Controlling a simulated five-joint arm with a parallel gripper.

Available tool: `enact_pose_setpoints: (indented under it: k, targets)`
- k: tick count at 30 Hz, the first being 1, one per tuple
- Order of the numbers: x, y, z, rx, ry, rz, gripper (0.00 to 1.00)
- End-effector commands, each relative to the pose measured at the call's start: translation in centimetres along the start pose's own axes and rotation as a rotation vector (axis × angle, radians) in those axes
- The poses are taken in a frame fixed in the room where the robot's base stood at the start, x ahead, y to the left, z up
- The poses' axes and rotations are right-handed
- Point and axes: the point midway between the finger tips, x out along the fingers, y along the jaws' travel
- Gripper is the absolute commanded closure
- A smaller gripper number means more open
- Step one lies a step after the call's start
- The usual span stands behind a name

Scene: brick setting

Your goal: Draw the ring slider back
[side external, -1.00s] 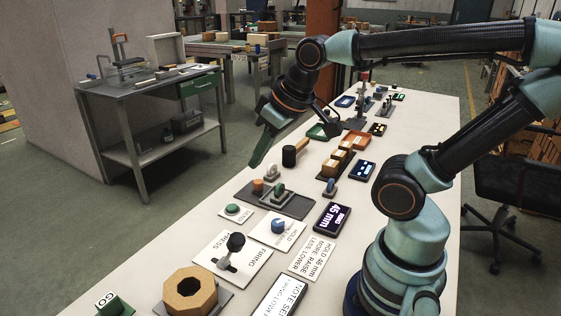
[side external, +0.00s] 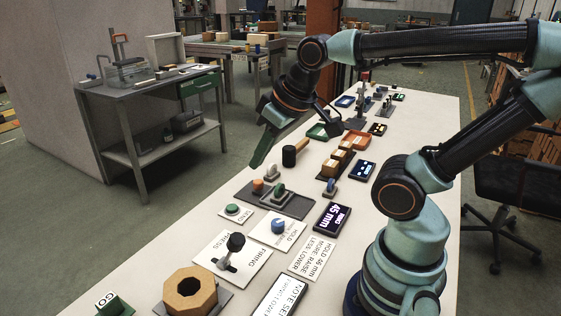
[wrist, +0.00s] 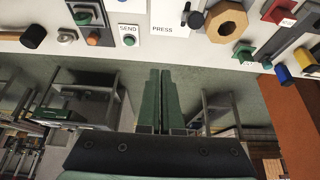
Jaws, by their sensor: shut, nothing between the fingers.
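My gripper (side external: 257,163) is shut and empty, its green fingers pointing down by the table's left edge, left of the dark plate. It also shows in the wrist view (wrist: 160,72), with the tips seen against the floor. I cannot tell for sure which part is the ring slider. A black knob (side external: 236,242) stands in a slot on a white panel (side external: 250,265) nearer the camera. My gripper is apart from all of these.
A display (side external: 332,217) reads 45 mm. A blue knob (side external: 278,226) and a green SEND button (side external: 232,209) stand near. A wooden octagonal ring (side external: 190,292) sits in front. A black-headed mallet (side external: 289,156) lies beyond. The floor left of the table is open.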

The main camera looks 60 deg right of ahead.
Motion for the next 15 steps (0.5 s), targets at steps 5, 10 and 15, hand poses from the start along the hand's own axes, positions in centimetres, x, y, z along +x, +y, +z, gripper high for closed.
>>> enact_pose_setpoints:
  k: [5, 10, 15]
  targets:
    - [0.1, 0.5, -0.7, -0.009, -0.019, 0.008, 0.31]
    - [0.7, 2.5, -3.3, -0.046, -0.09, 0.029, 0.31]
    - [2.4, 5.5, -6.3, -0.095, -0.18, 0.04, 0.31]
